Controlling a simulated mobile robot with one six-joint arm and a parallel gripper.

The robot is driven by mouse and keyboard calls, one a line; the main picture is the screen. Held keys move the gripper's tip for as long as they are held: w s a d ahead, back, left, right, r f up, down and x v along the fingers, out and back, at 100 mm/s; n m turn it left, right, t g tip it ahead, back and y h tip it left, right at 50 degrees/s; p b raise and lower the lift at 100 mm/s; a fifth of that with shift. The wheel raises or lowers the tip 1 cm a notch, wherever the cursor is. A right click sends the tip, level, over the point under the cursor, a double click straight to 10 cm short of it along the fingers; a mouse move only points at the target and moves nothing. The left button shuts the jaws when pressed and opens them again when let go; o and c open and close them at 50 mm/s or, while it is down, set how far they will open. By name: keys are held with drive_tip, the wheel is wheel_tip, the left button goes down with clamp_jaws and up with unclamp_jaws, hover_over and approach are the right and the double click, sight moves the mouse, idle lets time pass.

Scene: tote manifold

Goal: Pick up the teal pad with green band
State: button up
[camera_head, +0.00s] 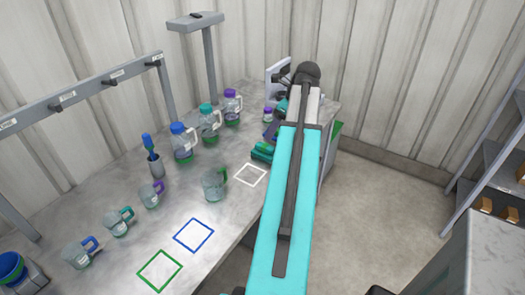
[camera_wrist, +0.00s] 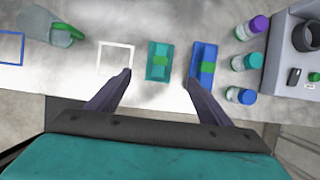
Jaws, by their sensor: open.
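The teal pad (camera_wrist: 152,74) lies flat on the light bench top in the wrist view, with a green band (camera_wrist: 159,60) across its middle. My gripper (camera_wrist: 158,80) is open and empty, its two dark fingers spread to the left and right of the teal pad's near end. A gap to the pad cannot be judged. A blue pad (camera_wrist: 207,51) with a green band lies just to the right, near the right fingertip. In the head view a teal and green pad (camera_head: 262,152) shows beside my arm, which hides part of that area.
A white square outline (camera_wrist: 101,56) lies left of the teal pad. Small capped bottles (camera_wrist: 245,63) and a grey device (camera_wrist: 283,65) stand to the right. A mug with a green handle (camera_head: 214,185) and several large bottles (camera_head: 184,147) stand on the bench. The bench's front edge is close.

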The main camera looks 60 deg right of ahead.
sight(266, 146)
drive_tip(key=shift+f, duration=0.1)
drive_tip(key=shift+p+x, duration=0.8)
drive_tip(key=shift+x, duration=3.35)
drive_tip(key=shift+f, duration=0.15)
drive_tip(key=shift+p+x, duration=0.85)
drive_tip(key=shift+x, duration=1.65)
drive_tip(key=c, duration=1.1)
drive_tip(key=shift+c, duration=0.2)
